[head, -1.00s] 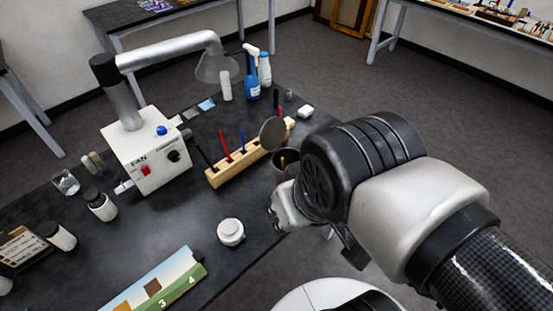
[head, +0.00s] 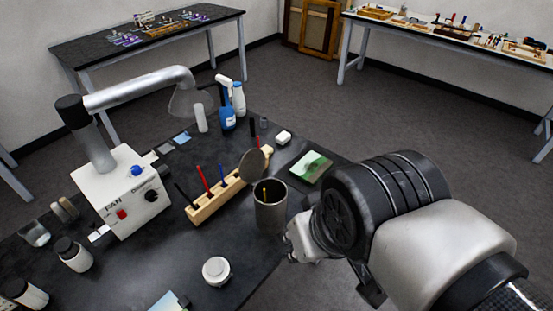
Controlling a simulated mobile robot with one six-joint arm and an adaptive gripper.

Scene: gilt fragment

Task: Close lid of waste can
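The waste can (head: 270,212) is a small grey metal cylinder on the black table, near its right edge. Its round lid (head: 253,164) stands raised at the back left of the rim, so the can is open. Something yellow shows inside the can. My gripper (head: 291,244) is just right of and in front of the can, low beside its wall. The arm and wrist hide much of it. I cannot tell whether its fingers are open or shut, or whether it touches the can.
A wooden rack (head: 217,203) with colored tools stands left of the can. A white fan box (head: 122,195) with a duct arm, a blue spray bottle (head: 226,115), a green picture card (head: 311,167) and a white jar (head: 216,270) share the table (head: 190,245). Floor is clear at right.

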